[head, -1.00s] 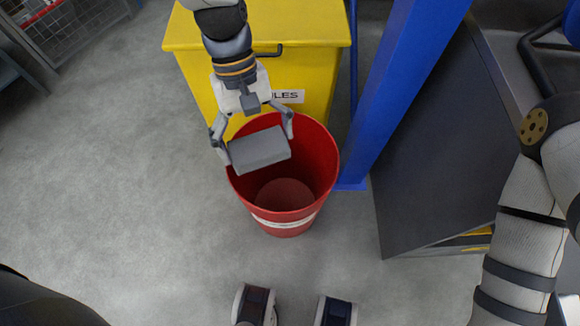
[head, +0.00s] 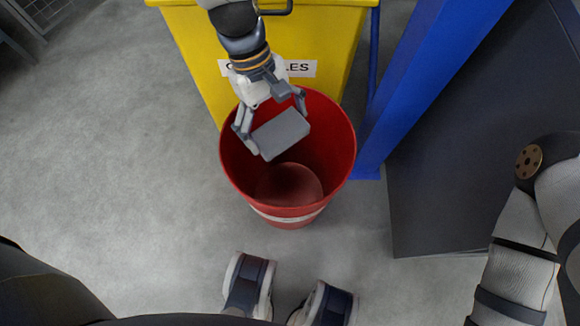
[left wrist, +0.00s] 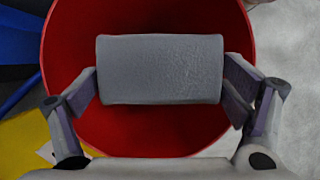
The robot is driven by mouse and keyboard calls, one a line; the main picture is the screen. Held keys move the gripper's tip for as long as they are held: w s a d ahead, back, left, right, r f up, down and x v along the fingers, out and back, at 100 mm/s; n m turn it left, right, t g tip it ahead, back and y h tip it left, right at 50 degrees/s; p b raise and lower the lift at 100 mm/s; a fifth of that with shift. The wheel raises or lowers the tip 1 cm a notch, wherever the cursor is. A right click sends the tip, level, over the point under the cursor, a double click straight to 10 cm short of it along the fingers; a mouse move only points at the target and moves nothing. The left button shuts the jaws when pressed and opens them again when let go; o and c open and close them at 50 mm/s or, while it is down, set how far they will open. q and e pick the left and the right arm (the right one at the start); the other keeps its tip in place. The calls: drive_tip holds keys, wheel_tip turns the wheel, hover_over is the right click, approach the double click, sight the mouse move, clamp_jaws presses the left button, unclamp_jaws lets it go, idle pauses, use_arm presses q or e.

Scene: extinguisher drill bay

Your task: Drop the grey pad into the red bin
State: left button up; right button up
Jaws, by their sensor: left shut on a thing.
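The grey pad (head: 281,134) is a small block held between the two fingers of my left gripper (head: 273,126). In the left wrist view the pad (left wrist: 160,69) spans between both fingertips of the gripper (left wrist: 160,85). My left gripper is shut on it, over the mouth of the red bin (head: 338,180). The bin is open-topped, round, with a white band low on its front, and its visible floor looks empty. In the left wrist view the red bin (left wrist: 150,132) lies behind the pad. My right gripper is out of view; only part of my right arm shows.
A yellow cabinet (head: 200,60) with a white label stands right behind the bin. A blue post (head: 410,90) rises just right of the bin, with a dark grey panel (head: 460,150) beyond it.

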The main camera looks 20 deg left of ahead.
use_arm(q)
drive_tip(key=o, duration=0.8)
drive_tip(key=shift+r, duration=0.15)
drive_tip(key=shift+o, duration=0.2)
drive_tip(key=v, duration=1.2)
